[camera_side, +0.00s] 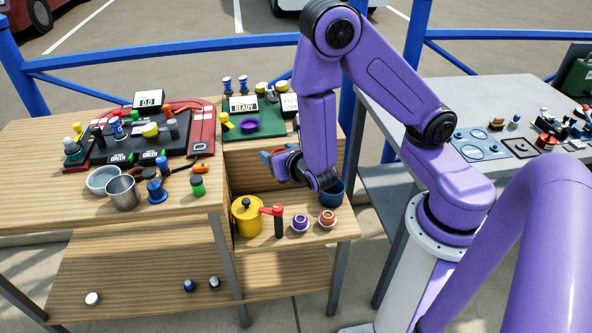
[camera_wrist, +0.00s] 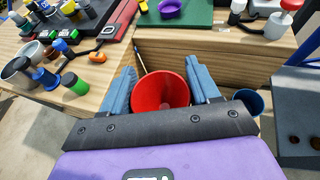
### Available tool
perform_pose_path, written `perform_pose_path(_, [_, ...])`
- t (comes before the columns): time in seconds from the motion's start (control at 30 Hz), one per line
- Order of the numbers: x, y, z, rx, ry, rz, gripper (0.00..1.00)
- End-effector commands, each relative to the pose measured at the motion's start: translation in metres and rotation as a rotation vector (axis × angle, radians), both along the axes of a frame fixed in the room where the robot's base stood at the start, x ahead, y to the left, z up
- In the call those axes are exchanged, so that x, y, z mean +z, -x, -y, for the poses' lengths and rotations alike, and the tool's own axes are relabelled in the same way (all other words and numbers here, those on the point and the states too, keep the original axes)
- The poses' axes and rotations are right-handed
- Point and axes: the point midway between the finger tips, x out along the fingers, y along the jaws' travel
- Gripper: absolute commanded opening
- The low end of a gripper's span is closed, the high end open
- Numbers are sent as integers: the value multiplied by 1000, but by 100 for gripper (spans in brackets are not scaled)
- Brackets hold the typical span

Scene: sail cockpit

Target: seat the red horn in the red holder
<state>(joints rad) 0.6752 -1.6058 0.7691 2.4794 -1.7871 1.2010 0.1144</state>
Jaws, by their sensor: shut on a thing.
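My gripper (camera_wrist: 160,85) has its two blue fingers on either side of a red, round, hollow piece (camera_wrist: 160,93), which looks like the wide mouth of the red horn. The fingers close on its sides. I cannot pick out the red holder for certain. A red-topped dark upright piece (camera_side: 272,210) stands on the shelf below, and an orange-red ringed piece (camera_side: 327,218) is to its right.
A yellow pot (camera_side: 247,216) and a purple ringed piece (camera_side: 300,224) stand on the shelf. A blue cup (camera_side: 332,193) is close to my gripper's right; it also shows in the wrist view (camera_wrist: 249,103). A green mat (camera_side: 262,117) with a purple dish (camera_side: 249,126) lies behind.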

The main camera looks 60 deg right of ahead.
Motion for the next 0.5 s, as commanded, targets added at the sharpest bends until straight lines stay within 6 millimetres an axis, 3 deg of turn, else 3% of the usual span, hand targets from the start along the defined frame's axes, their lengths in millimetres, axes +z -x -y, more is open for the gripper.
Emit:
perform_pose_path(0.27, [63,-36,5,18,-9,10,27])
perform_pose_path(0.37, [89,-53,17,-6,-11,12,27])
perform_pose_path(0.5, [119,-84,49,-111,-8,8,27])
